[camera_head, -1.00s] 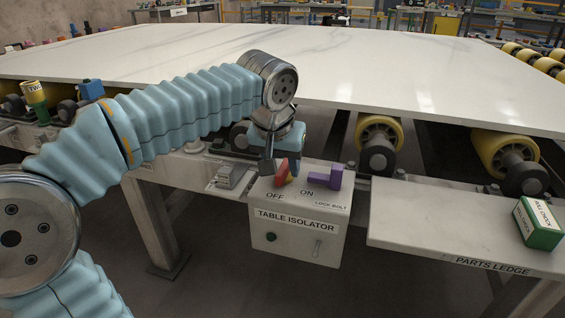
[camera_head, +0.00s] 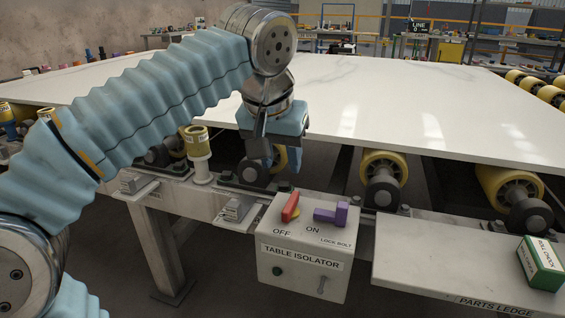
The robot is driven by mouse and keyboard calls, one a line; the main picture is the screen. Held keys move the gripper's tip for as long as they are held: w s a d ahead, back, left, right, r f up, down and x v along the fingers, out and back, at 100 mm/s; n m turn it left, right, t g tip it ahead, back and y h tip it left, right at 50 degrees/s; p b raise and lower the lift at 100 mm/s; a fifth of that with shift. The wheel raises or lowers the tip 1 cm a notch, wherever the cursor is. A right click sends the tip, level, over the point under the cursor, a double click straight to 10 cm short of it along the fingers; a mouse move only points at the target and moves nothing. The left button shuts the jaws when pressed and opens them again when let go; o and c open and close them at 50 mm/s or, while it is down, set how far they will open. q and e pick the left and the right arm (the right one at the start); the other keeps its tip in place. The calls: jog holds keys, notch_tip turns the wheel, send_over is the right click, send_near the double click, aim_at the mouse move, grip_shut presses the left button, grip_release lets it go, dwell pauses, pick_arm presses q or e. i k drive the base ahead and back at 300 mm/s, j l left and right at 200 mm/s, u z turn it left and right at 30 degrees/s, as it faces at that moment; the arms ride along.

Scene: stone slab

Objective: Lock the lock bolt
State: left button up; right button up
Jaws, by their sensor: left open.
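The purple lock bolt (camera_head: 331,213) sits on top of the white table isolator box (camera_head: 304,273), at the right beside the ON lettering and above the LOCK BOLT label. It has a small raised block at its right end. A red switch handle (camera_head: 290,207) on a yellow base (camera_head: 296,215) stands to its left, above the OFF lettering. My left gripper (camera_head: 278,163) is open and empty. It points down above and behind the red handle, apart from handle and bolt. My right gripper is not in view.
A large white stone slab (camera_head: 380,105) lies behind on yellow rollers (camera_head: 385,167). The parts ledge (camera_head: 440,260) at right carries a green and white box (camera_head: 540,262). Grey metal blocks (camera_head: 238,208) sit on the frame left of the isolator. Space above the lock bolt is clear.

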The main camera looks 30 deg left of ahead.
aim_at(340, 217)
jog(key=k, duration=1)
